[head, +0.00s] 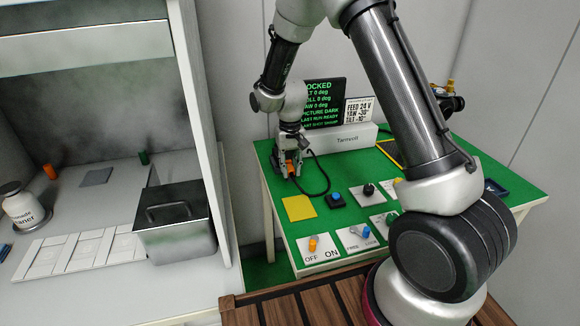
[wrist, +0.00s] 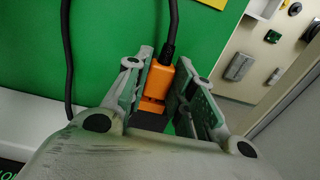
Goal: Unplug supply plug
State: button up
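The supply plug (wrist: 183,76) is orange with a black cable leaving its far end. In the wrist view it lies between the two fingers of my gripper (wrist: 165,85), with a visible gap on at least the right side. In the head view the orange plug (head: 291,168) shows beside my gripper (head: 286,166), low over the green table at its left part. The black cable (head: 325,180) loops to the right of the plug. Whether the plug sits in its socket is hidden by the gripper.
A white box marked Tarnvolt (head: 345,143) and a dark screen with green text (head: 324,103) stand behind the plug. A yellow square (head: 299,208), a blue button (head: 336,199) and several switch plates (head: 313,247) lie in front. A grey bin (head: 175,225) stands on the left bench.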

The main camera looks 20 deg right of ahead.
jog(key=shift+o, duration=1.4)
grip_shut()
jog(key=shift+s, duration=1.25)
jog(key=shift+s+f, duration=0.1)
jog(key=shift+s, duration=1.25)
jog(key=shift+r, duration=2)
